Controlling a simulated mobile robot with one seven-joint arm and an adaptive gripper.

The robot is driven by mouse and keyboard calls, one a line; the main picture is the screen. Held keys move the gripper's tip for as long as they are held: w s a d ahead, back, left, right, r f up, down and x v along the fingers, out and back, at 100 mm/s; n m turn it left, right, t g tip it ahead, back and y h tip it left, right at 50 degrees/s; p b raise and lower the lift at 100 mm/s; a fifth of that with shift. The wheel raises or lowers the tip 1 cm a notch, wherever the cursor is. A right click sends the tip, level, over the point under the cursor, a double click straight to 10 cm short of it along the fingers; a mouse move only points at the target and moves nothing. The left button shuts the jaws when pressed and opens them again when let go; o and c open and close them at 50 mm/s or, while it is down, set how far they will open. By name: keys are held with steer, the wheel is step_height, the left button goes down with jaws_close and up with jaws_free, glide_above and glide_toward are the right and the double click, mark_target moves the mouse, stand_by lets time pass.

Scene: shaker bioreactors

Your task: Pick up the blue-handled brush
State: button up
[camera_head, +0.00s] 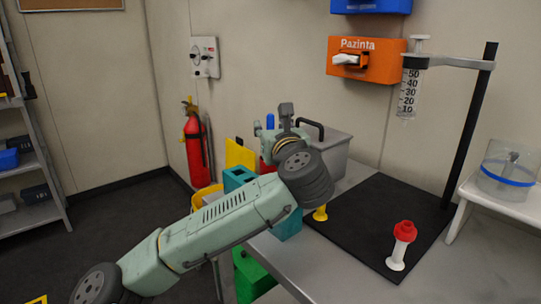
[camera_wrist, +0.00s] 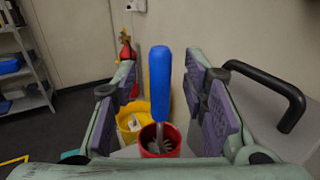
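The brush's blue handle (camera_wrist: 160,82) stands upright in the wrist view, its lower end in a red cup (camera_wrist: 149,146). My gripper (camera_wrist: 163,100) is open, with one purple-padded finger on each side of the handle and visible gaps to both. In the head view the top of the blue handle (camera_head: 270,121) shows just behind my gripper (camera_head: 272,132), and the red cup (camera_head: 264,166) is mostly hidden behind my arm.
A grey bin (camera_head: 335,150) with a black handle (camera_wrist: 290,98) stands close to the right of my gripper. A yellow bucket (camera_wrist: 131,124) is at left. A black mat (camera_head: 375,245) carries a syringe stand (camera_head: 470,125) and a red-topped piece (camera_head: 402,245).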

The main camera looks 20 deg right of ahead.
steer(key=shift+w+f, duration=0.1)
steer(key=shift+w, duration=0.55)
steer(key=shift+d, duration=0.1)
steer(key=shift+c, duration=0.5)
jaws_close()
